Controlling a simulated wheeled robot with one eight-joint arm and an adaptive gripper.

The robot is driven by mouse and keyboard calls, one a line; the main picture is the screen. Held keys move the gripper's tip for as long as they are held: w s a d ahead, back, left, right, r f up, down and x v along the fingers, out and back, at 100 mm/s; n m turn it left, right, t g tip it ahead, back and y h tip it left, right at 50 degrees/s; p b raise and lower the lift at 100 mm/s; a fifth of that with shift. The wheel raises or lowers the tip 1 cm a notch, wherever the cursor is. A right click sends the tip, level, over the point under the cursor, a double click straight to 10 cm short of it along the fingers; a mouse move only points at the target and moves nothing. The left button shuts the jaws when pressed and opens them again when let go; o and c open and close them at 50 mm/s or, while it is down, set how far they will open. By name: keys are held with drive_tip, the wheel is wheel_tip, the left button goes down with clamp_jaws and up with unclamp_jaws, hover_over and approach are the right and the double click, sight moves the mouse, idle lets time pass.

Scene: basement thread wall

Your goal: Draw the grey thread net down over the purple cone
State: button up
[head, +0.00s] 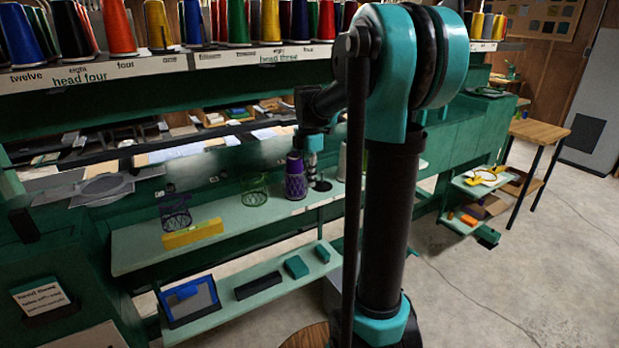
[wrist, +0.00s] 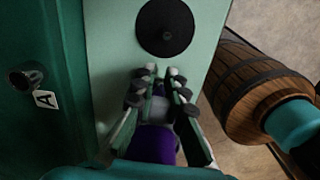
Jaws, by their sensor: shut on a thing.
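The purple cone (head: 294,163) stands upright on the pale green upper shelf. A greyish lattice, the grey thread net (head: 296,187), shows around its lower part, while its upper part looks bare. My gripper (wrist: 157,88) is at the cone's right side in the head view, low and close to it. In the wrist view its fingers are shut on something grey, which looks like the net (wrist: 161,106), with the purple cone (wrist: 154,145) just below. The exact contact is hidden between the fingers.
A black disc (wrist: 165,27) lies on the shelf beyond my fingertips. A wooden barrel (wrist: 243,88) stands beside the shelf. On the shelf's left are a dark wire basket (head: 175,213), a yellow block (head: 193,234) and a green wire basket (head: 254,190).

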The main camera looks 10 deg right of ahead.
drive_tip(key=shift+f, duration=0.25)
drive_tip(key=o, duration=0.8)
drive_tip(key=shift+r, duration=0.1)
